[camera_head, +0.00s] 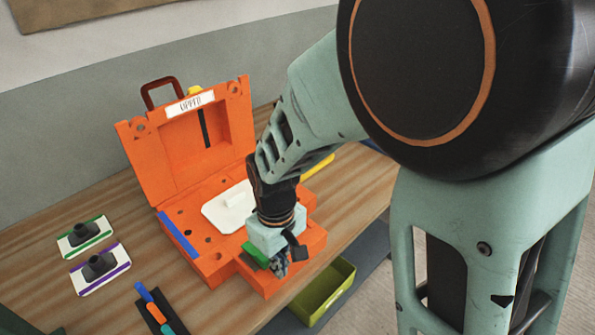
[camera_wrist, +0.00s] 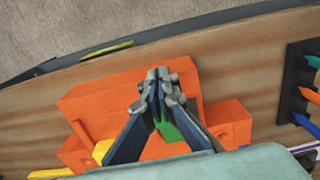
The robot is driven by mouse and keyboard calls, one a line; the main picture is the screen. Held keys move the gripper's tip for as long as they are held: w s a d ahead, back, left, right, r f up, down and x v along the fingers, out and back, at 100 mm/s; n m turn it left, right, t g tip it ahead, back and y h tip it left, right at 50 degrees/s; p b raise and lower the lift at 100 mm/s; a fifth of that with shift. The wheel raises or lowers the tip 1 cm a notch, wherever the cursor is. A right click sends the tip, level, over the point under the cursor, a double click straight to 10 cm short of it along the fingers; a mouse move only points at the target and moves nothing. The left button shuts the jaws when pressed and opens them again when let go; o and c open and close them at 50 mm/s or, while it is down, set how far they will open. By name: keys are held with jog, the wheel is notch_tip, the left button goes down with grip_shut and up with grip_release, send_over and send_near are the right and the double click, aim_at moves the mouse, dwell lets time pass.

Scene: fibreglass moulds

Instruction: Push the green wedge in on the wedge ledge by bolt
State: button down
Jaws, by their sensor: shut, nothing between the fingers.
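The green wedge (camera_head: 255,254) is at the front of the open orange mould (camera_head: 215,268), at a ledge on its front side. It also shows in the wrist view (camera_wrist: 170,131), partly behind my fingers. My gripper (camera_head: 279,265) is shut and empty, pointing down right beside the wedge. In the wrist view my closed fingertips (camera_wrist: 158,78) are over the orange block, just beyond the wedge. I cannot tell whether they touch the wedge. The bolt by the ledge cannot be made out; my gripper and wrist cover part of that area.
The mould's lid (camera_head: 182,150) stands raised behind, labelled "UPPER". A white plate (camera_head: 228,208) lies in the mould. Two black-handled tools (camera_head: 83,234) and a rack of coloured tools (camera_head: 155,312) are at left. A green bin (camera_head: 322,294) sits below the table's front edge.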

jog(key=shift+w+a, duration=0.6)
jog(key=w+a, duration=0.4)
jog(key=a, duration=0.1)
jog(key=shift+w, duration=0.1)
jog(key=shift+d, duration=0.1)
